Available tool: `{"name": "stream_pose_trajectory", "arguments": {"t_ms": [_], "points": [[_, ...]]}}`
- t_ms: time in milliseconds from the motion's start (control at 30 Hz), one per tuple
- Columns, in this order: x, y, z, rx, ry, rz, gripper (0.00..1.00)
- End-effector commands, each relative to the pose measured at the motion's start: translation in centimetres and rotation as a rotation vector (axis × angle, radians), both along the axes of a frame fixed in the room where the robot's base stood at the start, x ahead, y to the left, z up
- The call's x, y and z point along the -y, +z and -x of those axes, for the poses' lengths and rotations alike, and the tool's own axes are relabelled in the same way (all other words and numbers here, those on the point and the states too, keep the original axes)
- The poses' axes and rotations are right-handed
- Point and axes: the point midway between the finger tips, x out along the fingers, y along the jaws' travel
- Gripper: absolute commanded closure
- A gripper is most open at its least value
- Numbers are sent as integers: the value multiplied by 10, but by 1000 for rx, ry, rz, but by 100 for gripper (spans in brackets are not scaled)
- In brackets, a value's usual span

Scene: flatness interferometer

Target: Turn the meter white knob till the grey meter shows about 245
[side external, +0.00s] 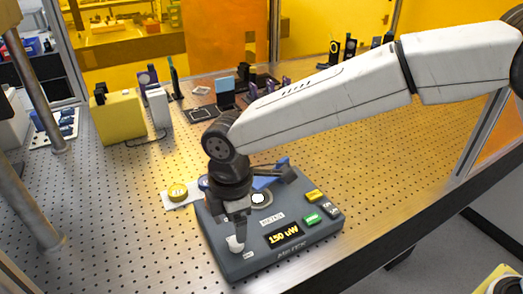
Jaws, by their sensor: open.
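The grey meter (290,246) lies on the front edge of the perforated table. Its lit display (284,234) reads 150 uW in yellow digits. A white knob (236,244) is at the meter's front left corner. My gripper (235,232) points down at this knob, its fingers open at or just above it. The fingers hide the knob's upper part, and I cannot tell whether they touch it. A second round white piece (258,198) sits in a grey ring farther back on the meter.
Yellow (312,196) and green (312,218) buttons are on the meter's right side. A blue part (270,177) stands behind my gripper. A yellow round piece on a white plate (178,193) is to the left. Optics stand at the back; the table's right side is clear.

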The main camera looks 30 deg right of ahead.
Motion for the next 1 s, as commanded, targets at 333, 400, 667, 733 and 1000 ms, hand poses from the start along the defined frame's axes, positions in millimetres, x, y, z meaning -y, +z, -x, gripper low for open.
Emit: {"name": "stream_pose_trajectory", "arguments": {"t_ms": [333, 400, 667, 733, 1000], "points": [[1, -42, -1, -1, -1, 2, 21], [1, -49, -1, -2, -1, 2, 21], [1, -61, -1, 0, -1, 0, 21], [1, -61, -1, 0, -1, 0, 21], [1, -61, -1, 0, -1, 0, 56]]}}
